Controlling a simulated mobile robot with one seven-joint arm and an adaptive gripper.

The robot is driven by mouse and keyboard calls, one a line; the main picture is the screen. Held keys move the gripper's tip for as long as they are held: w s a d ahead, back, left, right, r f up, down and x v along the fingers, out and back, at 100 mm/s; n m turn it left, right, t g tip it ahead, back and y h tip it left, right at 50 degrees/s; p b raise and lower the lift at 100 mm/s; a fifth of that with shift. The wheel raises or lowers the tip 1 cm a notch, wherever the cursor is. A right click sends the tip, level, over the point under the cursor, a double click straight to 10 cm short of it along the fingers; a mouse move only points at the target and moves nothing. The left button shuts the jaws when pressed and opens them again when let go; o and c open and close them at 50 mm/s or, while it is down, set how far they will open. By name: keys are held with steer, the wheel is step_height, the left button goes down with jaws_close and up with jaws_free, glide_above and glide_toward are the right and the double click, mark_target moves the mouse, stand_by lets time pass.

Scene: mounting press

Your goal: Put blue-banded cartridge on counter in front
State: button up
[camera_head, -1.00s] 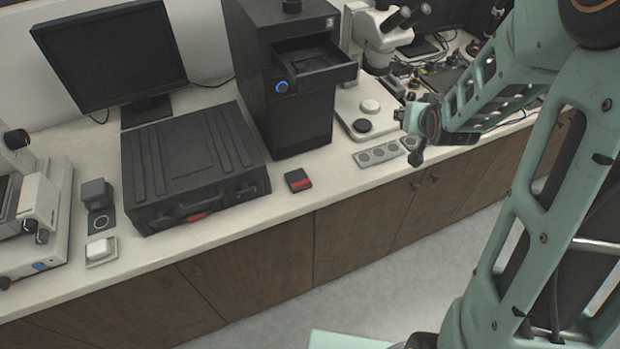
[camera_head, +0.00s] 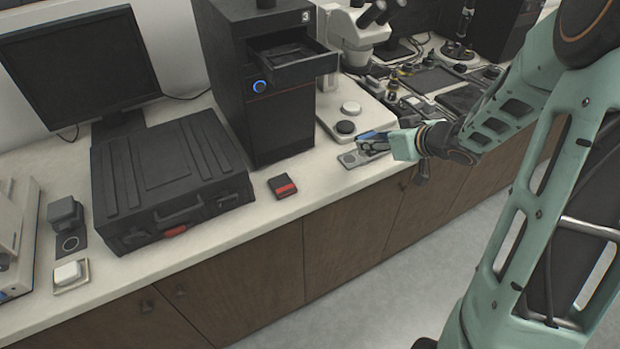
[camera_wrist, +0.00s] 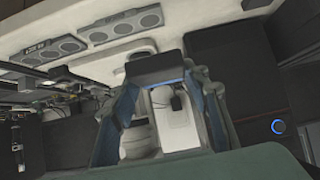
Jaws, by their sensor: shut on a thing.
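My gripper (camera_head: 374,141) is over the counter's front part, to the right of the black tower. In the wrist view my gripper (camera_wrist: 166,76) is shut on the blue-banded cartridge (camera_wrist: 165,65), a dark block with a thin blue strip held between the fingertips. In the head view the cartridge is mostly hidden by the fingers. The counter (camera_head: 235,225) is pale, with a bare strip along its front edge.
The black tower (camera_head: 280,120) has an open drawer (camera_head: 292,66). A red-banded cartridge (camera_head: 282,186) lies in front of it. A black case (camera_head: 165,180) stands left. A microscope (camera_head: 358,30) and a grey holed strip (camera_head: 350,159) are near my gripper.

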steer(key=a+f+b, duration=0.1)
steer(key=a+f, duration=0.2)
steer(key=a, duration=0.1)
steer(key=w+a+f+b, duration=0.1)
steer(key=a+f, duration=0.2)
steer(key=a, duration=0.1)
steer(key=a+f+b, duration=0.2)
steer(key=a+f, duration=0.1)
steer(key=a, duration=0.1)
steer(key=shift+w+a, duration=0.25)
steer(key=shift+a+f, duration=0.15)
steer(key=shift+f, duration=0.1)
steer(key=shift+f+b, duration=0.4)
steer(key=shift+f, duration=1.05)
steer(key=shift+f, duration=0.25)
steer(key=o, duration=1.3)
